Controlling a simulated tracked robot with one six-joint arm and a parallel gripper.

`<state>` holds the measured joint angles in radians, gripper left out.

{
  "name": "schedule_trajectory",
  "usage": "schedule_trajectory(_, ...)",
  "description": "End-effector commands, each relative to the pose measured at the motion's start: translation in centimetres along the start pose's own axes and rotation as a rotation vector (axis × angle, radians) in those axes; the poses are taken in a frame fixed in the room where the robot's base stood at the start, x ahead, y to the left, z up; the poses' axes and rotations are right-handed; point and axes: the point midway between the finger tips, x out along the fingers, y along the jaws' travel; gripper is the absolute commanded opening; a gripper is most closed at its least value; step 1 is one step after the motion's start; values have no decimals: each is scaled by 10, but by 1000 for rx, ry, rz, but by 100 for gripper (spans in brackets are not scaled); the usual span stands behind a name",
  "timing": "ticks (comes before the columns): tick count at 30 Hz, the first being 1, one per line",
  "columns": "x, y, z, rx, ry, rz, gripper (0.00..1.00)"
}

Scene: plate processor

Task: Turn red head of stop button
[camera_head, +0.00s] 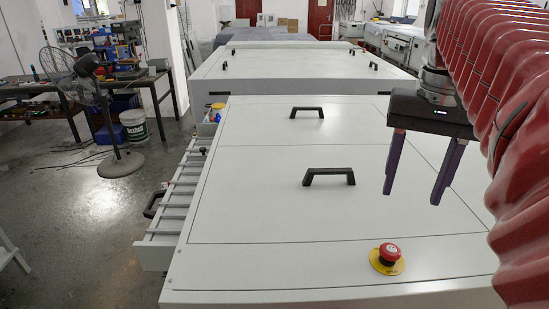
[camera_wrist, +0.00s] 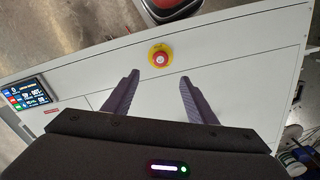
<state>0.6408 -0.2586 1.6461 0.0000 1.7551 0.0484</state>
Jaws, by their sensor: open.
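The stop button's red head (camera_head: 389,252) sits on a yellow round base (camera_head: 387,265) at the front right of the white machine top. In the wrist view the red head (camera_wrist: 160,59) lies ahead of the fingertips, about midway between their lines. My gripper (camera_head: 412,195) is open and empty, with two purple fingers pointing down above the machine top, behind and to the right of the button. It also shows in the wrist view (camera_wrist: 158,74), apart from the button.
The white machine top (camera_head: 255,215) is mostly clear. Two black handles (camera_head: 329,176) (camera_head: 307,112) stand up from it. A display panel (camera_wrist: 29,94) shows at the left of the wrist view. A rack of rollers (camera_head: 172,205) runs along the machine's left side.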

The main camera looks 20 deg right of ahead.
Motion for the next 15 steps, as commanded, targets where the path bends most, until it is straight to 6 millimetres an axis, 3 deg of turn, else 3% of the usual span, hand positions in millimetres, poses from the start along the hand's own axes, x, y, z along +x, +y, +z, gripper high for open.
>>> schedule_trajectory(8, 2, -2, 0, -7, 0, 0, 52)
schedule_trajectory(15, 21, -2, 1, -8, -1, 0, 52)
